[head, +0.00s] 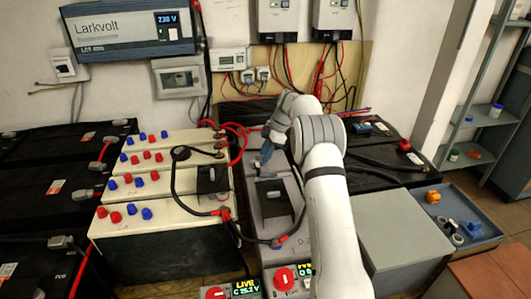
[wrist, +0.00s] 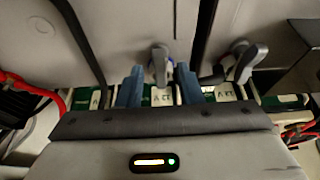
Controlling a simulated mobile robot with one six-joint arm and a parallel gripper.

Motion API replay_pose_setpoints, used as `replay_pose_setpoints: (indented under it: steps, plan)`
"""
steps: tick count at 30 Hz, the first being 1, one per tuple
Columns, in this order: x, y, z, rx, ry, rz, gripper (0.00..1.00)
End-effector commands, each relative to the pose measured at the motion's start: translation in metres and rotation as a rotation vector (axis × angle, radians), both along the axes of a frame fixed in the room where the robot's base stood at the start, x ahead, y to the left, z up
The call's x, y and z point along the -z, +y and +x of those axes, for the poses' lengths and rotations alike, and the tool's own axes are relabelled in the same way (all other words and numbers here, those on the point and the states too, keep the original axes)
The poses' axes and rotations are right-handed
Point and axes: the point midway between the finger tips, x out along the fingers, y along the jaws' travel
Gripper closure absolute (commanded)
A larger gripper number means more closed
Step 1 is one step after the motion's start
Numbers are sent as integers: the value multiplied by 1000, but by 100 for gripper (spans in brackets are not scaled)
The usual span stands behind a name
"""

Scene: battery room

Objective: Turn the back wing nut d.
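My gripper (wrist: 159,78) has two blue fingers, set apart, with a gap on each side of a grey, rounded fitting (wrist: 160,64) that shows between them. This fitting may be a wing nut, but I cannot tell its letter. A similar grey fitting (wrist: 240,62) stands to the right, outside the fingers. Below them runs a row of green and white labels (wrist: 162,97) with black letters, partly hidden by my gripper. No "d" is readable. In the head view my gripper (head: 265,152) is over the back of the grey batteries, and my arm hides much of that area.
Cream batteries (head: 165,190) with red and blue caps stand left of the grey ones (head: 270,240). A black cable (head: 175,185) loops across them. Red cables (head: 235,130) lie behind. A blue-grey tray (head: 460,215) with small parts is at right.

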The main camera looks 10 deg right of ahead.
Motion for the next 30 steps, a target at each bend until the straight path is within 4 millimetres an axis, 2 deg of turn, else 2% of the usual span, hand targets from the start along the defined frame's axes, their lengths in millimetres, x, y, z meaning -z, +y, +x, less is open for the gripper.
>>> replay_pose_setpoints:
  steps: [5, 13, 18, 30]
  plan:
    - [-6, -2, 0, 1, -2, 0, 67]
    - [-48, -19, 1, 1, -2, 0, 67]
    - [-66, -28, 1, 1, -1, 0, 67]
    - [-72, -30, 1, 1, 0, 0, 67]
